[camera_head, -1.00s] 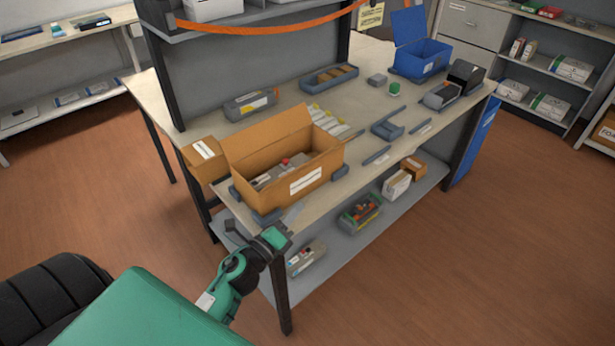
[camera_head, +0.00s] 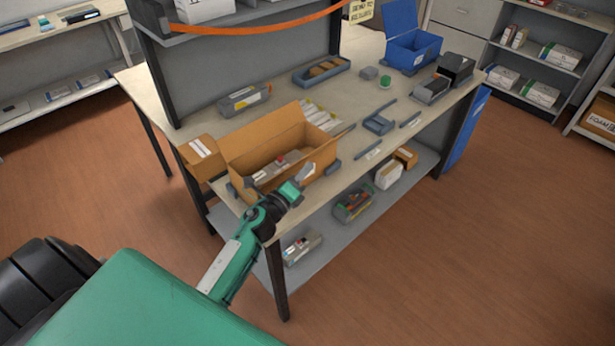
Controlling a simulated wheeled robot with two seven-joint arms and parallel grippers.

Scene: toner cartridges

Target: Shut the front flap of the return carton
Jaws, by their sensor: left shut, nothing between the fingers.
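The return carton (camera_head: 242,165) is an open brown box near the front left corner of the workbench. Its back flap (camera_head: 265,130) stands up and its left flap (camera_head: 201,158) sticks outward. Grey cartridges (camera_head: 270,170) and a small red item lie inside. My left gripper (camera_head: 308,172) is shut and empty, in front of the carton's front side near its upper edge. It and its wrist cover much of the front side and its white label, so I cannot tell exactly how the front flap lies or whether I touch it. My right gripper is out of view.
Blue-grey blocks (camera_head: 333,166) sit by the carton's base. White packs (camera_head: 320,115) stand behind it. A grey tray (camera_head: 322,70), a blue bin (camera_head: 413,48) and a black device (camera_head: 455,68) stand farther back. The lower shelf (camera_head: 325,228) holds several boxes.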

